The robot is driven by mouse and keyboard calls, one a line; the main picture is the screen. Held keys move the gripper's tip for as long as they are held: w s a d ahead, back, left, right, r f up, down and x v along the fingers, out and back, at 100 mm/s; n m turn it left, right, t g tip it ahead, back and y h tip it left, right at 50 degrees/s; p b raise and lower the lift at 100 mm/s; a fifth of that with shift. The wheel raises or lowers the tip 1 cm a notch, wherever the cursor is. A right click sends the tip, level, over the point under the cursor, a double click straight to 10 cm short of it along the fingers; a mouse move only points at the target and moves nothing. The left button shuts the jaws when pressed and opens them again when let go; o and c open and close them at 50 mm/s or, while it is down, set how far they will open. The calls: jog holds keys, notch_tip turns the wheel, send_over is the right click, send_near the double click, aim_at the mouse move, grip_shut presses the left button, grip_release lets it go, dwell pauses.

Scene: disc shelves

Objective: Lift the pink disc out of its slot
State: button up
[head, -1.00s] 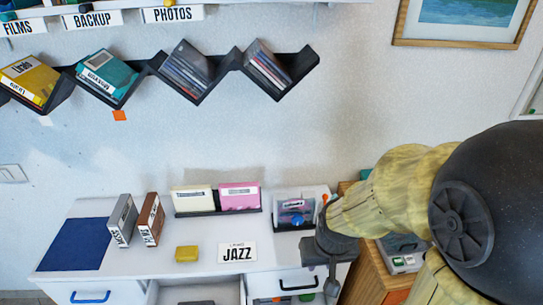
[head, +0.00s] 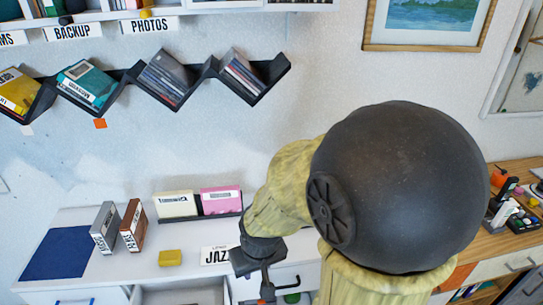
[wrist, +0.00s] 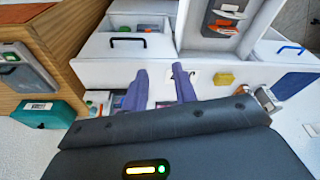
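The pink disc case (head: 221,201) stands upright with a white label, at the right end of a black holder (head: 228,216) on the white desk. A cream case (head: 175,204) stands beside it on the left. My gripper (head: 264,284) is in front of and to the right of the pink case, apart from it, low near the desk's front edge. In the wrist view the two bluish fingers (wrist: 160,84) are spread with nothing seen between them.
A JAZZ card (head: 214,256) and a yellow block (head: 170,258) lie in front of the holder. A grey case (head: 104,229) and a brown case (head: 133,225) stand left, next to a dark blue mat (head: 57,253). An open drawer (head: 178,293) is below. My arm hides the desk's right end.

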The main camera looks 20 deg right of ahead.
jog(key=w+d+r+n, duration=0.2)
jog(key=w+n, duration=0.1)
jog(key=w, duration=0.3)
jog(key=w+d+r+n+g, duration=0.1)
jog(key=w+d+n, duration=0.1)
jog(key=w, duration=0.4)
jog(key=w+d+r+n, duration=0.2)
jog(key=w+n, duration=0.1)
jog(key=w, duration=0.3)
jog(key=w+d+r+n+g+p, duration=0.1)
jog(key=w+d+r+n, duration=0.3)
jog(key=w+d, duration=0.5)
jog(key=d+n, duration=0.2)
jog(key=d, duration=0.1)
jog(key=shift+d+n+g+p, duration=0.25)
jog(key=shift+n+g+p, duration=0.05)
jog(key=shift+n, duration=0.1)
notch_tip(320, 180, down, 17)
jog(key=shift+f+p, duration=0.2)
jog(key=shift+p, duration=0.75)
